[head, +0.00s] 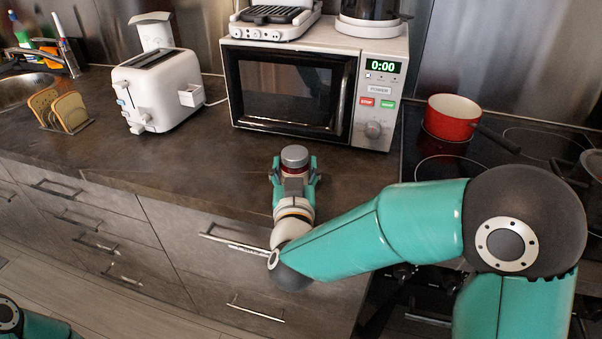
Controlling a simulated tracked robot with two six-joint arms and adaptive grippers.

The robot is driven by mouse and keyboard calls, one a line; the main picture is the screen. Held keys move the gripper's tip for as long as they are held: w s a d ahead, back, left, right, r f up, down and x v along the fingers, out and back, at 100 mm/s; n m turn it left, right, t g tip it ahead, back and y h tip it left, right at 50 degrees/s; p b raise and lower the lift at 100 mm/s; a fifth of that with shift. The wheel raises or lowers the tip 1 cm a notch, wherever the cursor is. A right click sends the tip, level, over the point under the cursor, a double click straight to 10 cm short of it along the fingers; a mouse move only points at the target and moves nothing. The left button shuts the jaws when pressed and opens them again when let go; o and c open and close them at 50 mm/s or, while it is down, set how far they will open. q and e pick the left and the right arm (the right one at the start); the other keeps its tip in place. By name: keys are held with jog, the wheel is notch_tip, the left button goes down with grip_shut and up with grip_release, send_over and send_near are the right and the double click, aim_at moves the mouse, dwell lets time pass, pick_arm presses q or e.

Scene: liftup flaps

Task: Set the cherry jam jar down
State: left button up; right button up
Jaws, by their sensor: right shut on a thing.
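The cherry jam jar (295,157) has a grey metal lid and a strip of dark red below it. It is upright in my right gripper (294,170), which is shut on it. The gripper and jar are over the front part of the dark countertop (190,180), in front of the microwave. The gripper hides the lower part of the jar, so I cannot tell whether it touches the counter. Of my left arm, only a part shows at the bottom left corner; its gripper is out of view.
The microwave (290,88) stands behind the jar, with a waffle maker (275,20) on top. A white toaster (160,90) stands to the left. A red pot (450,117) sits on the stove at right. Countertop between toaster and jar is clear.

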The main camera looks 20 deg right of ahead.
jog(key=shift+f, duration=0.8)
jog(key=shift+r, duration=0.1)
jog(key=o, duration=1.4)
jog(key=shift+o, duration=0.2)
jog(key=shift+s, duration=0.1)
jog(key=b+v, duration=0.2)
jog(key=v, duration=1)
